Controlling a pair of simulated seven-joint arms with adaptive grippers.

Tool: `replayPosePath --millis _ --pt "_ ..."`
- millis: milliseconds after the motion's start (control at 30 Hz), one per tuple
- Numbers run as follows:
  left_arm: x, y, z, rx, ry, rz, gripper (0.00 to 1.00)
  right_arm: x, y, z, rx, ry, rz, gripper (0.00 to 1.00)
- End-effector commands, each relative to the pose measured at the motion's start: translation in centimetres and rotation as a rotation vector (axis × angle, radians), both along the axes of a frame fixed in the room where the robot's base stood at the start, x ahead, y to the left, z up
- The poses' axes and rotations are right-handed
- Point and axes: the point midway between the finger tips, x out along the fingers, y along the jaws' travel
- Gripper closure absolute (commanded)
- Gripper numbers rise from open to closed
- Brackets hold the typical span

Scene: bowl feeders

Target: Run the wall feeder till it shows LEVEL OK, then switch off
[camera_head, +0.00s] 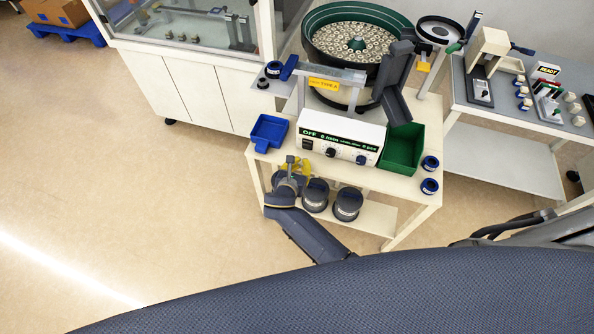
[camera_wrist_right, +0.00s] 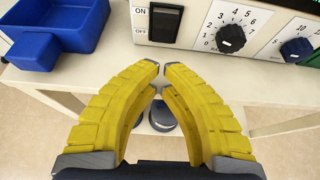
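The feeder's dark green bowl (camera_head: 312,35) holds many small pale parts. Its white control box (camera_head: 333,140) stands in front, with a green display strip (camera_head: 345,139) reading OFF, 0 /min and 0 pcs; the middle wording is too small to read. My right gripper (camera_wrist_right: 158,68) has yellow fingers with tips together, empty, just below and in front of the rocker. It also shows in the head view (camera_head: 296,163). My left gripper is not visible.
A blue bin (camera_head: 269,132) stands left of the box, a green bin (camera_head: 401,150) right of it. A dark chute (camera_head: 393,85) overhangs the green bin. Round grey pots (camera_head: 347,204) sit on the lower shelf. A second bench (camera_head: 510,112) stands at right.

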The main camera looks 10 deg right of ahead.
Motion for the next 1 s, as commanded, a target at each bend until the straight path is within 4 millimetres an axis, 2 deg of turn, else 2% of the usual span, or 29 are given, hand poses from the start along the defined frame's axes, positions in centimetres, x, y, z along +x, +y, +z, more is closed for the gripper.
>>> replayPosePath --millis 133,400,1000 --pt "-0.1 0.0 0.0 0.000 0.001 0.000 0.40 1.7 -1.1 0.5 -0.002 -0.002 -0.001 1.00" --pt "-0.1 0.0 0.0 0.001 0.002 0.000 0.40 3.3 -2.1 1.1 -0.001 -0.001 -0.001 1.00" --pt "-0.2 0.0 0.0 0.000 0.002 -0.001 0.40 3.7 -2.4 1.4 0.010 0.017 -0.004 1.00"
